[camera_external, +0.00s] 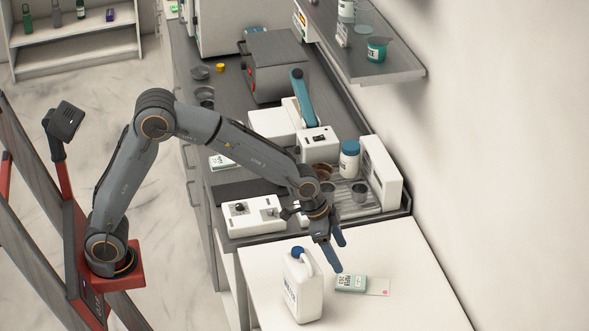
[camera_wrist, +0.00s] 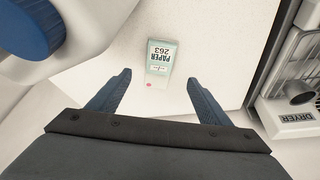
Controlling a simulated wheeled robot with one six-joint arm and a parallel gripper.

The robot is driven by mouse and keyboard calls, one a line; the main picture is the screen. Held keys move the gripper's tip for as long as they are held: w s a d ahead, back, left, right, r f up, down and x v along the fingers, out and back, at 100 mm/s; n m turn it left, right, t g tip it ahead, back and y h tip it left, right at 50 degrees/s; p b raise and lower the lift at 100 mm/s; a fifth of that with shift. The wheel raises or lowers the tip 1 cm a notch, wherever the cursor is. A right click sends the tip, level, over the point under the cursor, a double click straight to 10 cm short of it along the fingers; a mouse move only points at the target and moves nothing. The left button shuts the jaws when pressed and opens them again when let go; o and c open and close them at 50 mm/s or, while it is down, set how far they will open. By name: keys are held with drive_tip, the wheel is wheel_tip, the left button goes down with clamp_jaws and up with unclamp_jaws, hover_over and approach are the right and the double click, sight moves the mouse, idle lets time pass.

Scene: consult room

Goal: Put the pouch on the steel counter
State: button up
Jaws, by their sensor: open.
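My gripper (camera_external: 337,254) is open and empty, fingers pointing down above the white table (camera_external: 420,305). In the wrist view my gripper (camera_wrist: 158,78) has its fingers apart, with a teal and white item marked PAPER 263 (camera_wrist: 162,57) between and beyond the tips. In the external view the PAPER 263 item (camera_external: 350,283) lies on the table, with a flat pale piece with a pink dot (camera_external: 378,287) at its right end. No label says pouch; the flat piece may be it, but I cannot tell. The grey counter (camera_external: 228,88) adjoins the table's far end.
A white jug with a blue cap (camera_external: 303,287) stands on the table left of my gripper; the blue cap (camera_wrist: 31,30) fills the wrist view's upper left. A drying rack (camera_external: 350,205) and white devices (camera_external: 253,215) crowd the counter's near end. The table's right side is clear.

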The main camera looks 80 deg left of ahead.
sight(353, 281)
drive_tip(key=p+x, duration=0.2)
drive_tip(key=x, duration=0.1)
drive_tip(key=shift+w+r, duration=0.15)
drive_tip(key=shift+w, duration=0.1)
drive_tip(key=shift+s+p+x, duration=0.1)
drive_tip(key=shift+p+x, duration=0.7)
drive_tip(key=shift+x, duration=1.2)
drive_tip(key=shift+s+p+x, duration=0.15)
drive_tip(key=shift+p+x, duration=0.65)
drive_tip(key=shift+x, duration=1.2)
drive_tip(key=c, duration=1.1)
drive_tip(key=shift+c, duration=0.2)
